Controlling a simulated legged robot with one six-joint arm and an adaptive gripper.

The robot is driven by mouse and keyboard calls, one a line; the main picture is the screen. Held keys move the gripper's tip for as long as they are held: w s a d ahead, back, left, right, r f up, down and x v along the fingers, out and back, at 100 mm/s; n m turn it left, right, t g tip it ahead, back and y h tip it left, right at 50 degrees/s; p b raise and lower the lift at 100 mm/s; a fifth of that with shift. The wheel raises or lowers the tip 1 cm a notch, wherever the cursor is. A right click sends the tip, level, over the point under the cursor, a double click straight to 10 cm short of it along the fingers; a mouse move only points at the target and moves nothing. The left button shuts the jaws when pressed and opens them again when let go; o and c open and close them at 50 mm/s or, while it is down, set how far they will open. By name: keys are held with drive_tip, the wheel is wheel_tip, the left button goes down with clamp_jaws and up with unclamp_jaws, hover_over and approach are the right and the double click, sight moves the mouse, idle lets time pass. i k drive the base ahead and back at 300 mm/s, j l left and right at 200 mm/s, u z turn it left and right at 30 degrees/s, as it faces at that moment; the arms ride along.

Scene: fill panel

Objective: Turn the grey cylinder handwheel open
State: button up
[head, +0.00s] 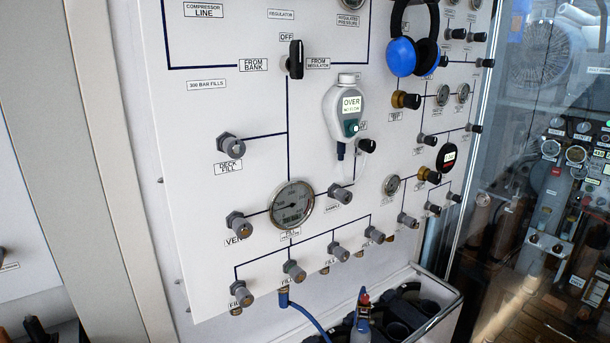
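Several grey cylinder handwheels stick out from a white panel (190,110). One is above the "DECK FILL" label (231,147), and one is by the "VENT" label (239,227). A lower row has handwheels at the far left (241,293), at a "FILL" label with a blue hose below (294,271), further right (338,251), and at the right end (374,234). Another is right of the large gauge, by the "SAMPLE" label (340,197). I cannot tell which one the task means, or whether any is open. My gripper is not in view.
A round gauge (292,204) sits mid-panel. A black selector knob (295,60) is above. A grey meter (344,110) and blue headphones (403,55) hang on the panel. A blue hose (309,319) and a dark bin (437,318) are below. Glass stands at right.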

sight(377, 322)
drive_tip(key=i+l+u, duration=0.15)
drive_tip(key=l+u, duration=0.15)
drive_tip(key=l, duration=0.5)
drive_tip(key=l+u, duration=0.35)
drive_tip(key=l, duration=0.45)
drive_tip(key=i+j+z, duration=0.1)
drive_tip(key=j, duration=0.1)
